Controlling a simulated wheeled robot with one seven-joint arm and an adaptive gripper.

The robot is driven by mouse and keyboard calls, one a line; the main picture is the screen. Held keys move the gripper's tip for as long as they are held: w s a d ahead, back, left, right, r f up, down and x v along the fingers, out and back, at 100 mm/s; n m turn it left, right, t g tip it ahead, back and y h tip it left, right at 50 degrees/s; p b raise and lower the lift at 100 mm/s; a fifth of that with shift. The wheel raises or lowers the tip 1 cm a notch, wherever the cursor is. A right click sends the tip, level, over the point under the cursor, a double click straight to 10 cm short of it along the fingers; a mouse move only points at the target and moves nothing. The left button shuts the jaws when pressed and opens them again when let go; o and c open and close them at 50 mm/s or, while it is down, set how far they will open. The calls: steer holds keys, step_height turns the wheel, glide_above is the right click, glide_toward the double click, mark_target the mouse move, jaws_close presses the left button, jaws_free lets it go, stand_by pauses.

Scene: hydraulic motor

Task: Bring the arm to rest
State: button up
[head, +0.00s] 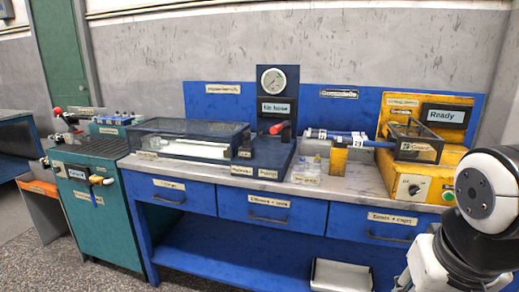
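My arm (468,218) shows at the lower right edge of the head view as white and black links. It stands in front of the right end of the blue workbench (180,226). Its lower part runs out of the picture at the bottom right. My gripper is not visible, so its fingers and anything in them cannot be seen. No contact between the visible arm links and the bench can be made out.
A yellow machine (423,184) with a "Ready" display stands on the bench close behind my arm. A clear-lidded case (190,138) and a gauge panel (276,95) stand further left. A teal cabinet (107,215) is at the left. A white bin (341,275) sits below. Grey floor shows at lower left.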

steer(key=s+a+r+n+g+y, duration=0.1)
steer(key=s+a+g, duration=0.1)
steer(key=s, duration=0.4)
steer(key=s+a+r+n+g, duration=0.1)
steer(key=s+a, duration=0.1)
steer(key=s, duration=0.5)
step_height(320, 180, up, 22)
steer(key=t+p, duration=0.3)
steer(key=p, duration=1.8)
steer(key=shift+w+d+r+t, duration=0.2)
steer(key=shift+w+r+t, duration=0.05)
steer(key=shift+w+t, duration=0.1)
